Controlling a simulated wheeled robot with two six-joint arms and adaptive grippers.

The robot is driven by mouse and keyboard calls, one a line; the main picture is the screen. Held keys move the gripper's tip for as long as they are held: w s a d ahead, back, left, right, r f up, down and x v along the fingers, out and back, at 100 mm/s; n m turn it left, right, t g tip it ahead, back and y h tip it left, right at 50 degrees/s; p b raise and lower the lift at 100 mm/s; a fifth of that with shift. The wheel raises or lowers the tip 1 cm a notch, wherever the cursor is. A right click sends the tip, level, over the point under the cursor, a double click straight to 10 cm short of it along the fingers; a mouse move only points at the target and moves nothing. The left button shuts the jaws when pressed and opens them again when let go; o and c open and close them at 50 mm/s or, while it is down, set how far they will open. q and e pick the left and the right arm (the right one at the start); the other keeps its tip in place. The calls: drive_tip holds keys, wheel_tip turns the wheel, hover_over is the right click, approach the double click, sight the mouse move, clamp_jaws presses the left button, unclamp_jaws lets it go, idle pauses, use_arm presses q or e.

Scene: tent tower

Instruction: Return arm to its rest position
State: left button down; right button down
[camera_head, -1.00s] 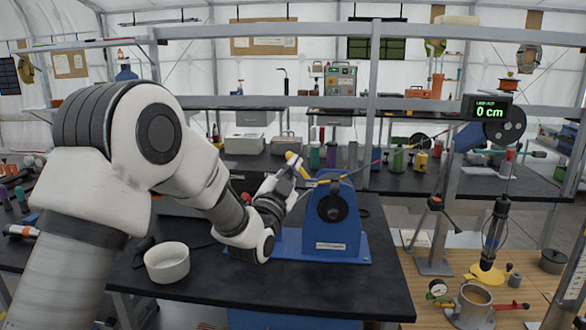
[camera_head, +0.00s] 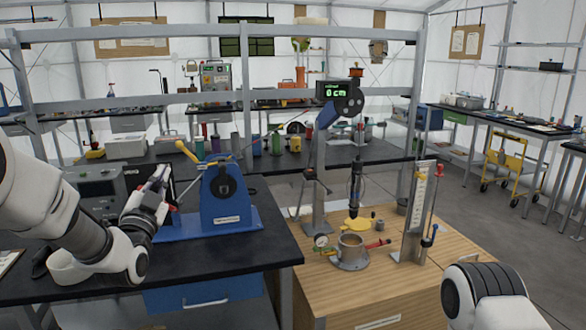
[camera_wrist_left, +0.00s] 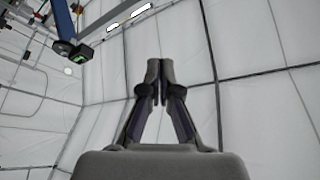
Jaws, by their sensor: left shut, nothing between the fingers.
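My left arm comes in from the left in the head view, white and grey, over the black bench. My left gripper (camera_head: 162,172) points up just left of the blue winch-like machine (camera_head: 226,196) with its yellow handle. The left wrist view shows the two fingers (camera_wrist_left: 158,72) together with nothing between them, against the white tent wall. A white and black link of my right arm shows at the lower right of the head view. My right gripper is out of view.
A grey box (camera_head: 98,186) stands behind that arm. At the right, a wooden bench (camera_head: 325,290) carries a metal cup (camera_head: 352,250) and a clear upright stand (camera_head: 418,220). Open floor lies farther right.

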use_arm(q)
wheel_tip(320, 180, down, 26)
drive_tip(key=s+d+g, duration=0.1)
drive_tip(key=s+g, duration=0.2)
drive_tip(key=g, duration=0.2)
drive_tip(key=s+d+f+n+g, duration=0.1)
drive_tip(key=s+f+g, duration=0.2)
drive_tip(key=s+f, duration=0.45)
drive_tip(key=s+f+g, duration=0.4)
drive_tip(key=s+f, duration=0.1)
drive_tip(key=f, duration=0.6)
drive_tip(key=s+f+n+g, duration=0.2)
drive_tip(key=s+f+g, duration=0.1)
drive_tip(key=s, duration=0.6)
drive_tip(key=s+f+n+g, duration=0.2)
drive_tip(key=s+f+g, duration=0.1)
drive_tip(key=s, duration=0.7)
drive_tip(key=s+f+n+g, duration=0.3)
drive_tip(key=s+g, duration=0.1)
drive_tip(key=s, duration=0.5)
drive_tip(key=shift+s+d, duration=0.25)
drive_tip(key=shift+d, duration=0.1)
